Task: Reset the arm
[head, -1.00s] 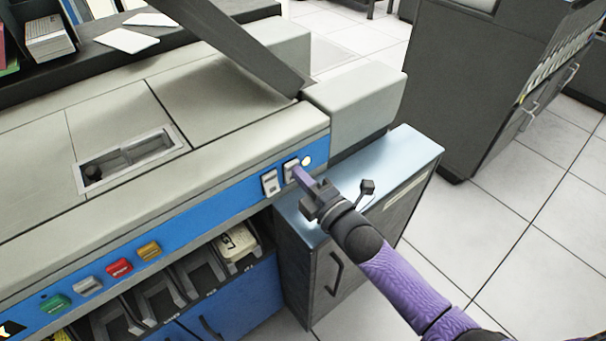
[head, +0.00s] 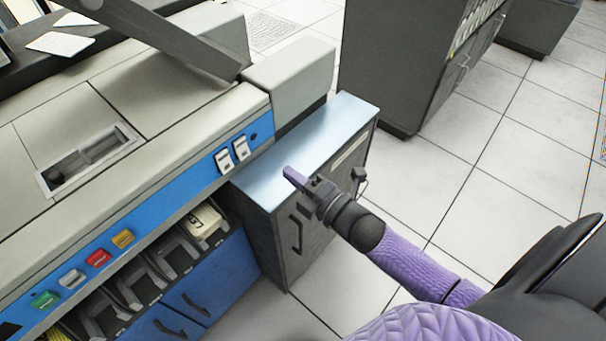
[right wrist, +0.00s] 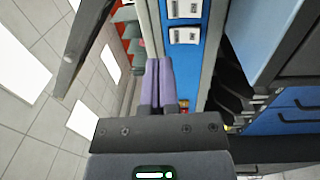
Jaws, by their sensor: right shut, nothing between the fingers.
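My right gripper (head: 296,179) is shut and empty. In the head view it hangs in front of the small dark cabinet with a light blue top (head: 337,122), clear of the machine's blue panel. In the right wrist view its two purple fingers (right wrist: 158,85) lie together and point along the blue panel. Two white rocker switches (head: 232,154) sit at the panel's right end; they also show in the right wrist view (right wrist: 184,22). The round lamp beside them is dark. My left gripper is not in view.
The grey card machine (head: 150,85) fills the left side, with coloured buttons (head: 98,258) and card pockets below. A stack of cards (head: 203,221) sits in one pocket. A dark cabinet (head: 400,60) stands behind. Tiled floor (head: 510,170) is open on the right.

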